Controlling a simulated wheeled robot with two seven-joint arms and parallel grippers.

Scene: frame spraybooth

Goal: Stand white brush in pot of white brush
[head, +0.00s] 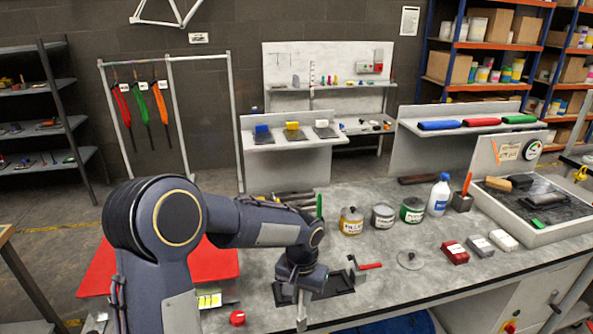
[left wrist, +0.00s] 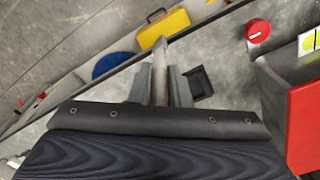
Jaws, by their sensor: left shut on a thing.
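My left gripper (head: 301,296) hangs over the front part of the grey bench, pointing down. It is shut on a pale grey-white stick, which I take for the white brush (head: 302,318); the stick also shows between the fingers in the left wrist view (left wrist: 160,72). Its lower end looks free near the bench's front edge. A small dark square pot (left wrist: 201,82) with an open top is beside the fingers in the left wrist view, apart from the stick. I cannot tell whose pot it is. My right gripper is not in view.
A black tray (head: 340,283) lies by the gripper, with a red bar (head: 370,266) near it. A red knob (head: 237,318) is to the left. Labelled paint cans (head: 351,222) and a dark pot with an orange handle (head: 462,200) stand behind.

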